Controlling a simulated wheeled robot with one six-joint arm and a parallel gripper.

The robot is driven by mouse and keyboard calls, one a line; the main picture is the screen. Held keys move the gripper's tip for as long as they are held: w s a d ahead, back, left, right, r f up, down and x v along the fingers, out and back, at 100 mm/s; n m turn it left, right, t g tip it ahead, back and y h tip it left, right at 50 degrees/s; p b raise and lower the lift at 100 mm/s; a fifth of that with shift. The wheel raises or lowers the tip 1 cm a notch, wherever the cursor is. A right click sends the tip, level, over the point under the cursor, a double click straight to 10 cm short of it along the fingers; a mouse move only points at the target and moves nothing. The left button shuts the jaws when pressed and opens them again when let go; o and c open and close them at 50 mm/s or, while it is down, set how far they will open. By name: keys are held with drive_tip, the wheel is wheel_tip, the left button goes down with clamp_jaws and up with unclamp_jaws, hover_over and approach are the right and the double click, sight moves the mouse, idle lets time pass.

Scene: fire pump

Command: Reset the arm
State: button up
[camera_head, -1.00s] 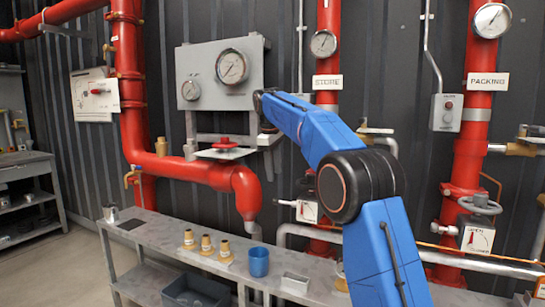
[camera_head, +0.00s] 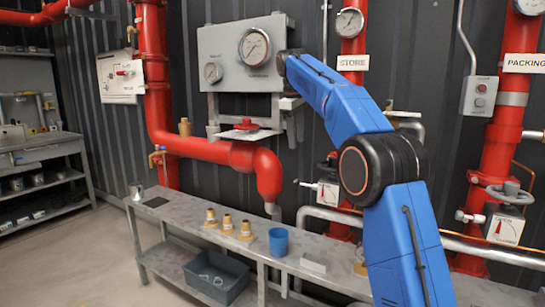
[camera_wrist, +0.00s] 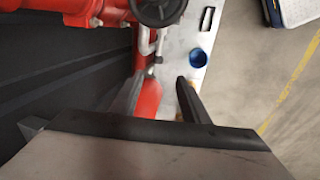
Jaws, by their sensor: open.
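My blue arm (camera_head: 345,105) with its black elbow joint reaches up and left from the lower right, in front of the wall and beside the grey gauge panel (camera_head: 225,55). In the head view the gripper itself cannot be made out. In the wrist view my gripper (camera_wrist: 158,92) shows two dark fingers standing apart with nothing held between them. A red pipe (camera_wrist: 148,98) shows beyond the fingers, and the bench lies below.
The grey bench (camera_head: 325,283) carries brass fittings (camera_head: 228,224) and a blue cup (camera_head: 278,242), also in the wrist view (camera_wrist: 198,57). A dark bin (camera_head: 215,275) sits below. Red pipes (camera_head: 158,80) line the wall. The floor (camera_head: 85,245) at left is clear.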

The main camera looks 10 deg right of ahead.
drive_tip(key=s+d+f+m+t, duration=0.1)
drive_tip(key=s+d+f+m, duration=0.15)
drive_tip(key=s, duration=0.65)
drive_tip(key=s+d+f+m, duration=0.1)
drive_tip(key=s+d, duration=0.2)
drive_tip(key=s, duration=0.7)
drive_tip(key=s+d+f+m+t, duration=0.1)
drive_tip(key=s+d+m, duration=0.15)
drive_tip(key=s, duration=0.65)
drive_tip(key=s+d+f+m, duration=0.1)
drive_tip(key=s+f+m, duration=0.1)
drive_tip(key=s+f, duration=1)
drive_tip(key=s+d+f+m+t+y, duration=0.1)
drive_tip(key=s+d+f+m, duration=0.1)
drive_tip(key=s+f, duration=1.1)
drive_tip(key=shift+s+m, duration=0.3)
drive_tip(key=shift+s, duration=0.4)
drive_tip(key=shift+r, duration=0.1)
